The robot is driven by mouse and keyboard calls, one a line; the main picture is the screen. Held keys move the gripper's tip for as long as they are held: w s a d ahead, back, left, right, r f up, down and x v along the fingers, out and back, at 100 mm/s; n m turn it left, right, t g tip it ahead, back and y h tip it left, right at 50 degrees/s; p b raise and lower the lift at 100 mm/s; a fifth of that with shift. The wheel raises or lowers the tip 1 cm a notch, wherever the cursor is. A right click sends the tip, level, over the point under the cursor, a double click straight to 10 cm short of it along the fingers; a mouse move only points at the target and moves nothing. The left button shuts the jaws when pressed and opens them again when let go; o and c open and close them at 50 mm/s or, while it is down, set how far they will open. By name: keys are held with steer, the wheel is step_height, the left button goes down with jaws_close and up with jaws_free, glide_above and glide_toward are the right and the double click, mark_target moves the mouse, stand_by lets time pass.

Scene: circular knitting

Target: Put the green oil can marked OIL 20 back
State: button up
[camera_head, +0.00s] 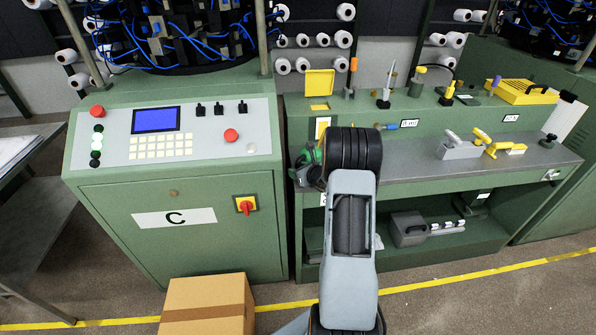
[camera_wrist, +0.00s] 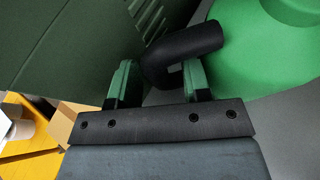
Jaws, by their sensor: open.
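The green oil can (camera_wrist: 265,55) fills the upper right of the wrist view. Its black curved handle (camera_wrist: 195,42) reaches in between the fingers of my gripper (camera_wrist: 158,72). My gripper is open, with one finger on each side of the handle's bent end; I cannot tell whether either finger touches it. In the head view, a bright green part of the can (camera_head: 317,153) shows at the left end of the grey bench top, mostly hidden behind my arm. The OIL 20 mark is not visible in either view.
The grey bench top (camera_head: 410,170) holds a grey-and-yellow tool (camera_head: 460,147) to the right. Small labels (camera_head: 394,126) mark the green ledge behind. A grey box (camera_head: 408,228) sits on the lower shelf. Control cabinet C (camera_head: 245,185) stands close left, a cardboard box (camera_head: 207,305) before it.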

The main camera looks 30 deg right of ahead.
steer(key=shift+r, duration=0.15)
steer(key=shift+r, duration=0.15)
steer(key=v, duration=1.1)
steer(key=s+a+r+n+g+y, duration=0.2)
steer(key=a+n+g, duration=0.1)
steer(key=a+n, duration=0.4)
steer(key=s+a+r+n+g+y, duration=0.1)
steer(key=s+a+r+n+g, duration=0.1)
steer(key=a+n, duration=0.5)
steer(key=s+a+r+n+g+y, duration=0.25)
steer(key=a+n, duration=0.25)
steer(key=a, duration=0.4)
steer(key=s+a+r+n+g+h, duration=0.2)
steer(key=s+n+h, duration=0.5)
steer(key=s+n, duration=0.4)
steer(key=shift+a+r+n, duration=0.45)
steer(key=shift+a+n, duration=0.3)
steer(key=shift+n, duration=1.55)
